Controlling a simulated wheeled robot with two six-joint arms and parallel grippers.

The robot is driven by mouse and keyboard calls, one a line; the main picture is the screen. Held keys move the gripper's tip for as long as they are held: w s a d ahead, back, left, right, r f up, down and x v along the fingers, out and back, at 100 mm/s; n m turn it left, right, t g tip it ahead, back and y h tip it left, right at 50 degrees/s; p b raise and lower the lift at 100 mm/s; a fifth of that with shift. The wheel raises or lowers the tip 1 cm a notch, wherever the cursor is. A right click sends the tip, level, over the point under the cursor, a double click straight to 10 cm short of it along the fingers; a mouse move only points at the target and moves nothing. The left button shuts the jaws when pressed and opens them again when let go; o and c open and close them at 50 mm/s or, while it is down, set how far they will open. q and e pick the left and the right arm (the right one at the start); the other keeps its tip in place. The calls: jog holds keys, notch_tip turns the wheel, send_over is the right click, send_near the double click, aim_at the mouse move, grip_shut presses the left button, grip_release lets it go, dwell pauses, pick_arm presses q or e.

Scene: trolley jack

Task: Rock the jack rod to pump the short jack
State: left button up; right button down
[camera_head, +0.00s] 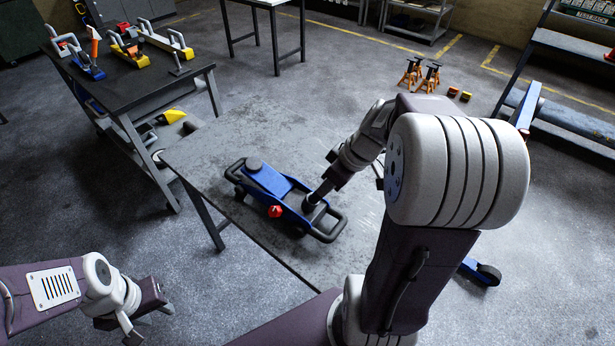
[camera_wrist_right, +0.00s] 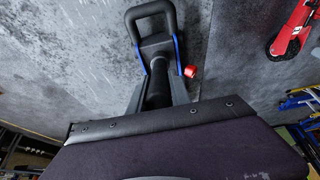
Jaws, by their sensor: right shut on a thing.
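The short blue jack (camera_head: 265,180) lies on the grey table, with black end handles and a red knob (camera_head: 275,211). Its near end also shows in the right wrist view (camera_wrist_right: 152,22). The dark jack rod (camera_wrist_right: 158,85) rises from the jack toward my right gripper (camera_head: 326,188). That gripper is shut on the rod above the jack's near end; its fingertips are mostly hidden by the wrist. My left gripper (camera_head: 148,318) is open and empty, low at the left, away from the table and jack.
The grey table (camera_head: 235,140) has bare room behind the jack. A dark bench (camera_head: 130,75) with several coloured tools stands at the back left. Orange jack stands (camera_head: 420,75) are on the floor. A red wheeled object (camera_wrist_right: 291,32) shows in the right wrist view.

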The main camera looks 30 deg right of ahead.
jog(key=shift+w+a+r+p, duration=0.2)
jog(key=shift+r+p, duration=0.15)
jog(key=shift+p, duration=0.75)
jog(key=p, duration=0.2)
jog(key=w+g+p, duration=0.1)
jog(key=p, duration=0.1)
jog(key=shift+w+a+r+g+h, duration=0.2)
jog(key=shift+w+a+g+h, duration=0.05)
jog(key=shift+a+g+h, duration=0.05)
jog(key=shift+w, duration=0.1)
jog(key=shift+w+f, duration=0.1)
jog(key=shift+f, duration=0.05)
